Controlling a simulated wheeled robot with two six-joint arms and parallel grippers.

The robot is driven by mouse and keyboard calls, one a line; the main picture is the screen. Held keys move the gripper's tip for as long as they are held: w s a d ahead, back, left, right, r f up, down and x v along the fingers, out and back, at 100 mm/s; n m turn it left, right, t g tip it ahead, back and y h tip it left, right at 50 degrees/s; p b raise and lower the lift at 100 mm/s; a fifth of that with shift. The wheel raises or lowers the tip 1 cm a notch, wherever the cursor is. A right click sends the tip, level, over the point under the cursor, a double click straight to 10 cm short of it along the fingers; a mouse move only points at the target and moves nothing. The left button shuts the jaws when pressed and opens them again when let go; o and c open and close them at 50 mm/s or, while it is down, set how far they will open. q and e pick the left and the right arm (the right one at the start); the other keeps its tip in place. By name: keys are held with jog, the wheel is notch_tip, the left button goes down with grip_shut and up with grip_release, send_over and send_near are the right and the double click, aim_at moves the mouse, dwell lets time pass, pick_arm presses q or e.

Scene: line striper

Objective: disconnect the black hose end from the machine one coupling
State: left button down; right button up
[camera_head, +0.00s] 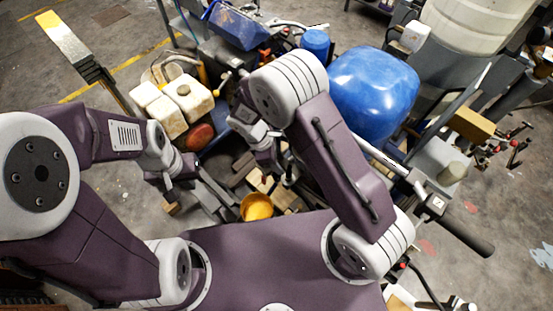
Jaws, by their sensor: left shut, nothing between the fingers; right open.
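The line striper machine stands in front of me, with a large rounded blue tank (372,92) and a handlebar with a black grip (466,236) at the right. I cannot make out the black hose end or the machine one coupling; dark parts and my arms crowd that area. My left gripper (222,197) comes in from the left, low over the cluttered middle, its dark fingers shut and empty. My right gripper (274,166) hangs below its wrist, just right of and beyond the left one. It is open, and its fingertips are small and partly hidden.
White and cream jugs (190,98) and a dark red round thing (198,137) sit left of centre. A blue bin (237,24) is behind them. A yellow cup (257,207) and wood blocks lie near my base. Bare concrete floor (75,75) is at the left.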

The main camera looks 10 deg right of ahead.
aim_at(287, 171)
jog(key=b+x, duration=0.1)
jog(key=x, duration=0.1)
jog(key=b+x, duration=0.1)
jog(key=x, duration=0.1)
jog(key=b+x, duration=0.1)
jog(key=x, duration=0.1)
jog(key=shift+d+b, duration=0.25)
jog(key=shift+b, duration=0.1)
jog(key=shift+d+f+b, duration=0.1)
jog(key=shift+f+b, duration=0.35)
jog(key=shift+f, duration=0.2)
jog(key=shift+s+d+f, duration=0.1)
jog(key=shift+d+f, duration=0.05)
jog(key=shift+f, duration=0.05)
jog(key=shift+d, duration=0.1)
jog(key=shift+r, duration=0.1)
grip_shut()
